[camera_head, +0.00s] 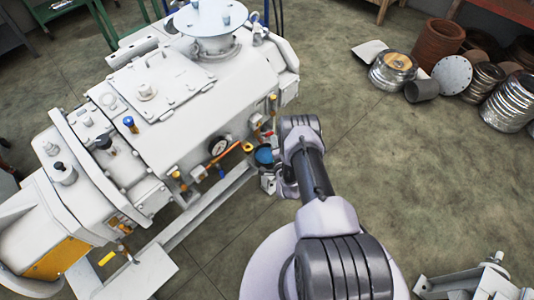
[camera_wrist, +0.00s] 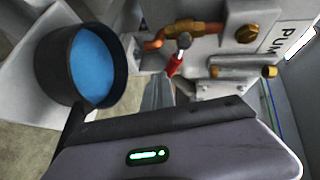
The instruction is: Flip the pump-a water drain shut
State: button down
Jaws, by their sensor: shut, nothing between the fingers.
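A small brass valve with a red handle (camera_wrist: 174,64) sits on copper and brass pipework at the pump's side in the wrist view. I take it to be the water drain; no label naming it is readable. The handle slants down and left from its pivot. My gripper (camera_wrist: 158,92) is shut and empty, its grey fingers just below and left of the red handle. I cannot tell whether they touch it. In the head view the white pump (camera_head: 165,85) fills the left, and my arm mostly hides my gripper beside its lower right side.
A dark round cup with a blue face (camera_wrist: 92,66) is close on the left of my gripper. Brass fittings (camera_wrist: 243,72) and a partly cut-off "PUM" sign (camera_wrist: 277,42) are on the right. A pressure gauge (camera_head: 218,147) is on the pump.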

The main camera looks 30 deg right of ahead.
jog(key=shift+w+d+r+n+t, duration=0.2)
jog(key=shift+r+n+t, duration=0.1)
jog(key=shift+n, duration=0.1)
jog(key=shift+h, duration=0.3)
dwell(0.4)
jog(key=p+v, duration=0.7)
jog(key=v, duration=1)
jog(key=shift+s+f, duration=0.2)
jog(key=shift+s, duration=0.1)
jog(key=shift+d, duration=0.1)
